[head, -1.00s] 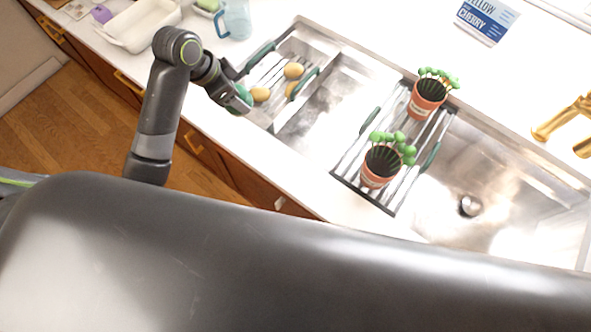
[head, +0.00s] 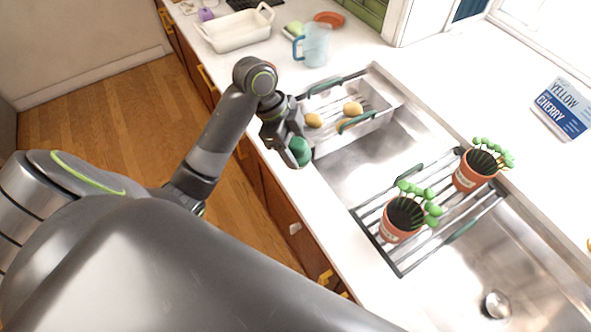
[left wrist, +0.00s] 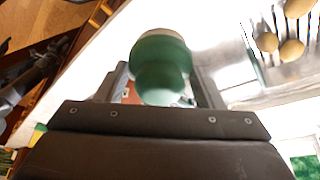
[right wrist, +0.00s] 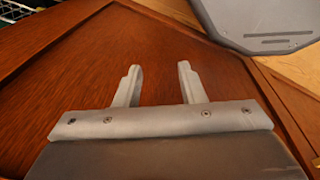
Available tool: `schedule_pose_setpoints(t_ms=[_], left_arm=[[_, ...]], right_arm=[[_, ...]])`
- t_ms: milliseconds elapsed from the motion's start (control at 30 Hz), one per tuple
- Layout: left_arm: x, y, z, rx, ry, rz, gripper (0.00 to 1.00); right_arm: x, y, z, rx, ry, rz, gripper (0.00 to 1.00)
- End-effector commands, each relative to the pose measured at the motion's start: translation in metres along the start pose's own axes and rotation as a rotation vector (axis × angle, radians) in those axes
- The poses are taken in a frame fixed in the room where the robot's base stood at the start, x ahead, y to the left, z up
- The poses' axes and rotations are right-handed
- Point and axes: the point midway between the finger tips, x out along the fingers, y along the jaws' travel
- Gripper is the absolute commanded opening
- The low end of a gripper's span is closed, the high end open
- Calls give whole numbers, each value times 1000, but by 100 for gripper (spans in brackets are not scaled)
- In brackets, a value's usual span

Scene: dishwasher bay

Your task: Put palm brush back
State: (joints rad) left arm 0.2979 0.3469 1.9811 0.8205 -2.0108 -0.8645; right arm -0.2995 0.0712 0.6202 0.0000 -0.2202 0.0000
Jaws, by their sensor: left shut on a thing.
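The palm brush (left wrist: 160,62) has a rounded green handle and a pale far end. It also shows as a small green shape in the head view (head: 300,151). My left gripper (left wrist: 161,88) is shut on the green handle, with a finger on each side. In the head view, my left gripper (head: 292,146) holds it near the sink's front left edge, by the counter's front. The brush's bristles are mostly hidden. My right gripper (right wrist: 160,80) is open and empty, with brown wood panelling beyond its fingers; it cannot be made out in the head view.
A rack with several potatoes (head: 352,108) sits in the sink's left part. Two potted plants (head: 403,217) stand on a drying rack (head: 405,272) over the sink. A blue pitcher (head: 316,46), a white dish (head: 237,30) and an orange dish (head: 329,19) stand farther back.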

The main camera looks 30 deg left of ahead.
Motion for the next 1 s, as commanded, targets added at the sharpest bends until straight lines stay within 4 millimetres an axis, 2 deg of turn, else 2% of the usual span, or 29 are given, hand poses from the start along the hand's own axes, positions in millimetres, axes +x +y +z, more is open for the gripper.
schedule_pose_setpoints(t_ms=[33,133,533,600,700,1000], left_arm=[[15,0,6,0,0,0,43],[27,0,11,0,0,-1,43],[50,0,21,-1,0,-1,43],[58,1,23,-5,3,5,43],[67,0,27,-3,2,1,43],[69,0,29,-1,0,-1,43]], right_arm=[[16,-1,2,0,0,0,36],[29,-1,3,-1,0,2,36],[53,5,6,-5,0,11,36],[46,6,6,-5,-1,11,36],[45,6,6,-5,-1,11,36],[46,5,6,-4,-1,11,36]])
